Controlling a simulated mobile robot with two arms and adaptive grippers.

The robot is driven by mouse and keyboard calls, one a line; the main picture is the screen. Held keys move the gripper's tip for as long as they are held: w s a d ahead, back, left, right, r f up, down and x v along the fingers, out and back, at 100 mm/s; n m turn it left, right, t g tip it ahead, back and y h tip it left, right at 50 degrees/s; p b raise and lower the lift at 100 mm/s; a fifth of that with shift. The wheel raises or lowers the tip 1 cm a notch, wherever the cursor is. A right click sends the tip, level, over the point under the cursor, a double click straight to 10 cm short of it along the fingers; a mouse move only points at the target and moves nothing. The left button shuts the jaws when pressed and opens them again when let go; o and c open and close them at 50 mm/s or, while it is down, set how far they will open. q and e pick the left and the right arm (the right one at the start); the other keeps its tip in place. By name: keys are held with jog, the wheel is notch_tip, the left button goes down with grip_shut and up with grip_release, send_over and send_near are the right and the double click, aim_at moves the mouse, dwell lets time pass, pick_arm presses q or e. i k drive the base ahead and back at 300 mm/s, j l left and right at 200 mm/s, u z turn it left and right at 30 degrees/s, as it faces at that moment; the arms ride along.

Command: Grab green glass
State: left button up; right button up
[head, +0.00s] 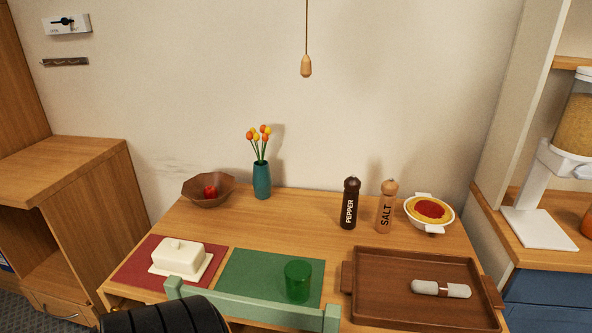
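The green glass (298,281) is a see-through green tumbler. It stands upright at the right front part of the green placemat (245,268) on the wooden table (300,218). Its base comes close to the top rail of the pale green chair (250,308) in the picture; the chair back is on the near side of the table. Neither my left nor my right gripper can be made out in the head view.
Left of the glass, a butter dish (181,258) sits on a red placemat (128,274). A brown tray (400,310) holding a white-ended object (452,290) lies right. Behind are a bowl (222,198), vase (262,181), pepper mill (349,205), salt mill (385,210) and dish (446,219).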

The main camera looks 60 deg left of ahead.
aim_at(298, 273)
jog(key=u, duration=1.65)
jog(key=l+u, duration=0.35)
jog(key=k+l+u, duration=0.2)
jog(key=l+u, duration=0.15)
jog(key=k+l+u, duration=0.15)
jog(key=l+u, duration=0.15)
jog(key=l, duration=0.15)
